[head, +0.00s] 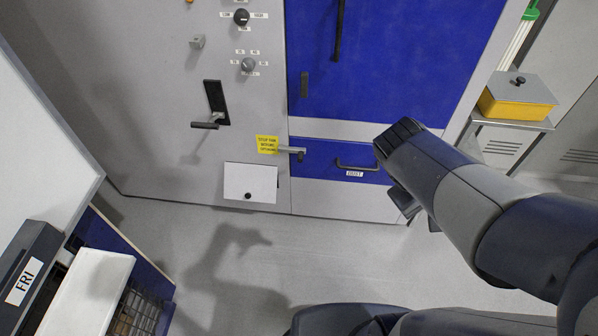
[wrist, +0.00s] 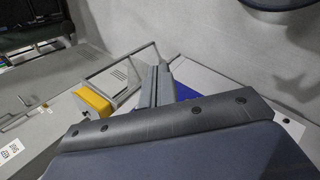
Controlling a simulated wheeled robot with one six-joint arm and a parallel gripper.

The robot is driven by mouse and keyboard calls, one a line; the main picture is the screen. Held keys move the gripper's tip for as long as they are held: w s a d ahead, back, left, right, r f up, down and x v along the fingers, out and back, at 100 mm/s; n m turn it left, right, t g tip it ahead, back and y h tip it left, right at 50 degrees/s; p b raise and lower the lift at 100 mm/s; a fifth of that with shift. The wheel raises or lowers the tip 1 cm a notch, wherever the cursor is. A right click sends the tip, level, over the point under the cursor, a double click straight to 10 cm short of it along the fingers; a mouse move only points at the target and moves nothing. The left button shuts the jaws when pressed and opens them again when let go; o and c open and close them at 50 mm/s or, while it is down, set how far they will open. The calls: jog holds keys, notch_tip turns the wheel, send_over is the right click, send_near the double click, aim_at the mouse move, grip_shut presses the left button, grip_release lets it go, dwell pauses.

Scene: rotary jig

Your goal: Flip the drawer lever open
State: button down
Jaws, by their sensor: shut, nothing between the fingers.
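The drawer lever (head: 292,151) is a small grey lever beside a yellow label (head: 267,144), at the left edge of the blue drawer (head: 321,154). It points roughly sideways and looks apart from my gripper. The drawer has a dark bar handle (head: 356,166) and a white tag reading what looks like DUST, and its front is in line with the cabinet. My gripper (wrist: 156,84) shows in the wrist view as two grey fingers together, shut and empty. In the head view my arm is to the right of the lever and hides the drawer's right end. The lever is not clear in the wrist view.
A black lever handle (head: 205,125) and two knobs are on the grey panel at left. A white flap (head: 250,183) is below. A yellow box (head: 516,101) stands on a side shelf at right. A white board and cart are at left. Floor (head: 200,245) before the cabinet is clear.

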jog(key=w+a+f+n+t+h+b, duration=0.35)
jog(key=w+f+n+b, duration=0.25)
jog(key=w+f+b, duration=0.45)
jog(key=w+a+f+n+t+h+b, duration=0.2)
jog(key=w+f+n+t+h+b, duration=0.35)
jog(key=w+f, duration=0.7)
jog(key=w+a+f+n+t+y+b, duration=0.3)
jog(key=a+f+n+y+b, duration=0.1)
jog(key=a+f, duration=0.4)
jog(key=w+a+f+n+t+y+b, duration=0.3)
jog(key=a+f+n+b, duration=0.3)
jog(key=a+f, duration=0.2)
jog(key=w+a+f+n+t+y+b, duration=0.3)
jog(key=a+f+n+t+y+b, duration=0.1)
jog(key=a+f, duration=0.4)
notch_tip(320, 180, down, 2)
jog(key=shift+w+f+n+y+b, duration=0.15)
jog(key=shift+n+y+b, duration=0.25)
jog(key=shift+n+y, duration=0.45)
jog(key=shift+w, duration=0.1)
